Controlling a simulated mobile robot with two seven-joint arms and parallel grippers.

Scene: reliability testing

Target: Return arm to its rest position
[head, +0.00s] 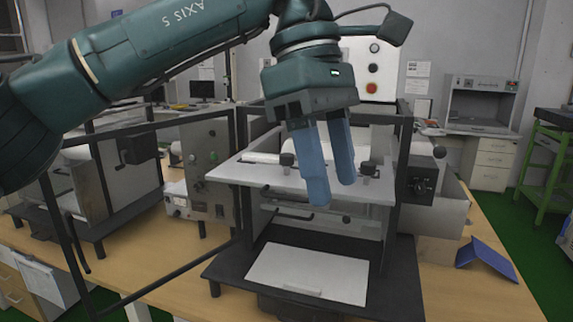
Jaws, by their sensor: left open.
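My left arm (130,55) is teal and reaches in from the left across the top of the head view, with its elbow and wrist bent downward. My left gripper (332,194) has two blue fingers that point down and stand apart, with nothing between them. It hangs in front of the white upper plate of a test machine (290,181) and hides part of it. I cannot tell whether the fingers touch the plate. My right gripper is out of view.
The machine's dark frame (398,180) and lower white panel (307,273) stand on a wooden table (470,300). Another machine with an open door frame (100,190) is at the left. A blue tilted object (487,259) lies at the right. A green stand (545,165) is farther right.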

